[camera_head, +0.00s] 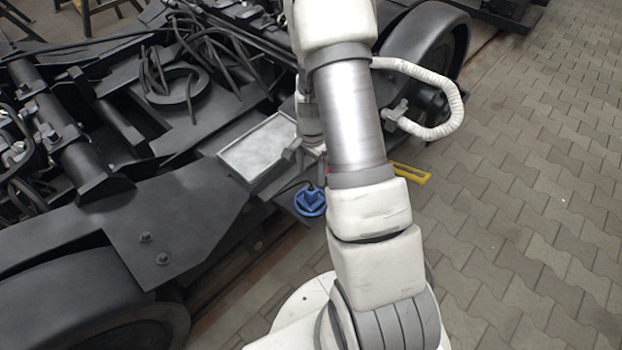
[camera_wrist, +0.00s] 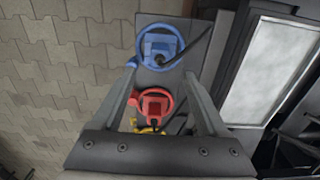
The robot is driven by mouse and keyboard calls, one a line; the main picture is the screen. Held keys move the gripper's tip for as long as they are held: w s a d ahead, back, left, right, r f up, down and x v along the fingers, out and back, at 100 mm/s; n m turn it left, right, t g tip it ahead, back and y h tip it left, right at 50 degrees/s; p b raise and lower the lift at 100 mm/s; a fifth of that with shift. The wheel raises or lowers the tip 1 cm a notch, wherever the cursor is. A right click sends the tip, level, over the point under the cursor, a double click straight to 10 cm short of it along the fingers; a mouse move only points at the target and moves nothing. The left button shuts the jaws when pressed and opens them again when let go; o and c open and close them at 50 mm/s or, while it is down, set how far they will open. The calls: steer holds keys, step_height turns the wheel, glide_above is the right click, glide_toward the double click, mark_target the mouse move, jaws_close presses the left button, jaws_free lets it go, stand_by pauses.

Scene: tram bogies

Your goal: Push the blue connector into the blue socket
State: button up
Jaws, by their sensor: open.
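In the wrist view, a blue round socket (camera_wrist: 140,46) sits on a dark plate. A blue connector (camera_wrist: 158,46) with a black cable lies within its ring; I cannot tell how deep it sits. The blue parts also show in the head view (camera_head: 311,201), just left of my arm. My gripper (camera_wrist: 160,74) is open and empty in the wrist view. Its two fingers spread on either side, with the tips just short of the blue socket in the picture. A red ringed connector (camera_wrist: 153,104) shows between the fingers.
A yellow part (camera_wrist: 150,129) is partly hidden by my gripper's base; a yellow handle (camera_head: 412,174) sticks out right of my arm. A light-topped box (camera_head: 258,147) stands beside the plate. The dark bogie frame (camera_head: 170,225) fills the left; paved floor (camera_head: 530,200) is clear at right.

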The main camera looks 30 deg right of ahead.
step_height(320, 180, up, 9)
steer(key=p, duration=0.1)
steer(key=shift+f+p, duration=0.2)
steer(key=shift+p, duration=0.2)
steer(key=s+a+r+n+t, duration=0.1)
steer(key=s+a+r+n, duration=0.2)
steer(key=r, duration=0.6)
steer(key=s+a+r+n+t, duration=0.1)
steer(key=a+r+n+t, duration=0.2)
steer(key=r, duration=0.5)
steer(key=s+a+r+n+t, duration=0.1)
steer(key=s+a+r+n, duration=0.3)
steer(key=s, duration=0.3)
steer(key=s+a+r+n+t, duration=0.1)
steer(key=s+a+r+n, duration=0.1)
steer(key=s+r+n, duration=0.35)
step_height(320, 180, up, 16)
steer(key=s+m+p, duration=0.1)
steer(key=s+p, duration=0.1)
steer(key=p, duration=1.3)
steer(key=shift+a, duration=0.25)
steer(key=shift+d+m, duration=0.1)
steer(key=shift+m, duration=0.15)
